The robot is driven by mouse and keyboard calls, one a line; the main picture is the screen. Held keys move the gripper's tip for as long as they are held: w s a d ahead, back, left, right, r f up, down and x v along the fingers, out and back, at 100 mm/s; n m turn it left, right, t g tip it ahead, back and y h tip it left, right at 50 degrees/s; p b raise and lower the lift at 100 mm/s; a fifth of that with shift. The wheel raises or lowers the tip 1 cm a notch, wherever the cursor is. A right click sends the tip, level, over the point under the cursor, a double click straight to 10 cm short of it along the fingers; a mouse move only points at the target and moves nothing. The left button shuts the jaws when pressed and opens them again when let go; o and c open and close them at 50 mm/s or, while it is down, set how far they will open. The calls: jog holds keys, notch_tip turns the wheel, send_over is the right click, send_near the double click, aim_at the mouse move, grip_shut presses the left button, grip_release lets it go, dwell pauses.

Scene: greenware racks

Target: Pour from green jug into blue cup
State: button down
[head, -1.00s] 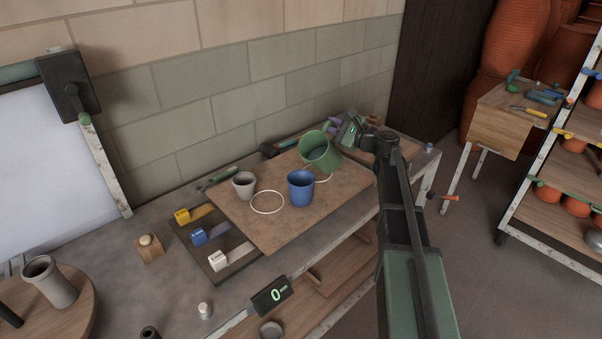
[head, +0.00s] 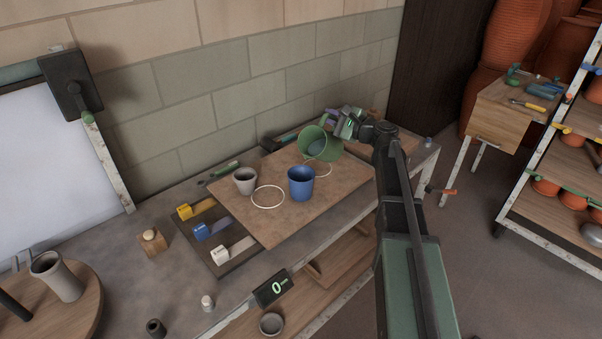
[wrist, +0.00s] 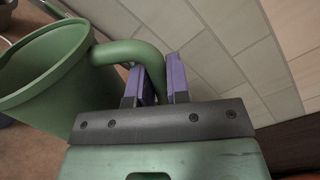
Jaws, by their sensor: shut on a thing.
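My gripper (head: 343,125) is shut on the jug's handle, which also shows between the purple finger pads in the wrist view (wrist: 160,80). The blue cup (head: 301,184) stands upright on the board, in front of the jug and slightly to its left. The jug's rim is behind the cup in the head view. No stream shows between them.
A grey cup (head: 245,181) stands on the wooden board (head: 266,228) left of the blue cup, beside a white ring (head: 268,197). A second ring lies partly behind the blue cup. A small display (head: 272,288) reads 0 at the bench's front edge. The wall is close behind.

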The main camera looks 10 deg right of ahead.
jog(key=shift+s+a+r+n+p, duration=0.15)
jog(key=shift+a+r+n+p, duration=0.05)
jog(key=shift+r+n+p, duration=0.25)
jog(key=shift+s+a+r+n+p, duration=0.15)
jog(key=shift+a+r+n+p, duration=0.05)
jog(key=shift+r+n+p, duration=0.2)
dwell(1.6)
